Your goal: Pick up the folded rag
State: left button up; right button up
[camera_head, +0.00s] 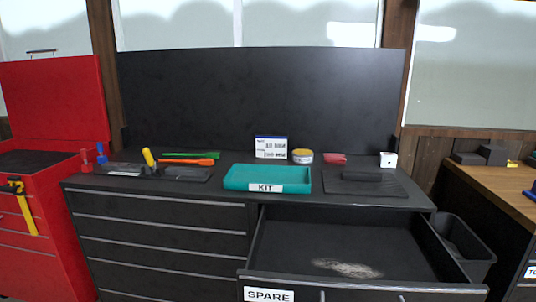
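A small red folded-looking piece (335,158), which appears to be the rag, lies flat on the dark cabinet top (215,194) near the back. It sits to the right of a round yellow-and-white tin (303,156) and to the left of a small white cube (388,159). Nothing covers it. Neither of my grippers shows in the head view.
A teal tray (235,177) labelled KIT stands at the front of the top. Behind it is a white-and-blue box (270,147). A dark mat (395,184) lies at right. The SPARE drawer (290,250) is pulled open below. Hand tools (187,161) lie at left.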

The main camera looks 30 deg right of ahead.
aim_at(329, 159)
jog(key=u, duration=0.2)
jog(key=i, duration=1.1)
jog(key=z, duration=0.25)
